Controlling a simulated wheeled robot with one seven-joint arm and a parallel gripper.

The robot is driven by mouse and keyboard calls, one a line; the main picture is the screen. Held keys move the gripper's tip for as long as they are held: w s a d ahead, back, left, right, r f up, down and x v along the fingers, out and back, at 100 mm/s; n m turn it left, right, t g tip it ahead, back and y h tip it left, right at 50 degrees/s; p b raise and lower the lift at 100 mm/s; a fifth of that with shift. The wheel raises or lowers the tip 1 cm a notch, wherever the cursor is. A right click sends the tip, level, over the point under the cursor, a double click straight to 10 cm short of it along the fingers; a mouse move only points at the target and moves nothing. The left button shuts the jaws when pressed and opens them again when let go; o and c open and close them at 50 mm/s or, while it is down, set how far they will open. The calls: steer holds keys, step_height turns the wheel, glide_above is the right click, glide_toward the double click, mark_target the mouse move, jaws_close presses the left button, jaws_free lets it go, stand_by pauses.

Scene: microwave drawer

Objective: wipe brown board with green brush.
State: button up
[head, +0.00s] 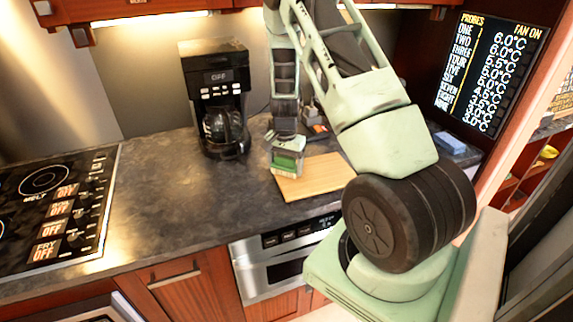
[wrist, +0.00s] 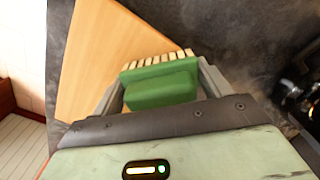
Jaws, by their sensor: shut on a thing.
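The brown board (head: 316,178) lies flat on the dark countertop below my arm. The green brush (head: 287,161) is at its left edge in the head view. In the wrist view the brush (wrist: 162,85) sits between my gripper's two fingers, its pale bristles pointing away toward the board (wrist: 112,52). My gripper (head: 287,150) is shut on the brush and points down; it also fills the lower wrist view (wrist: 163,92). The bristles overlap the board's edge in the wrist view. I cannot tell whether they touch it.
A black coffee maker (head: 217,100) stands to the left on the counter (head: 180,190). A black cooktop (head: 50,200) is at the far left. A blue item (head: 450,142) lies at the right near a display panel (head: 490,72).

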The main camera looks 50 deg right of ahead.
mark_target(286, 157)
step_height(286, 157, up, 3)
steer(key=shift+d+f, duration=0.15)
steer(key=shift+f, duration=0.05)
steer(key=shift+s+r+p, duration=0.15)
steer(key=shift+r+p, duration=0.15)
steer(key=shift+p, duration=0.25)
steer(key=shift+r+p, duration=0.3)
steer(key=shift+r, duration=0.05)
steer(key=shift+r+p, duration=1.45)
steer(key=shift+r, duration=0.65)
steer(key=shift+f, duration=0.1)
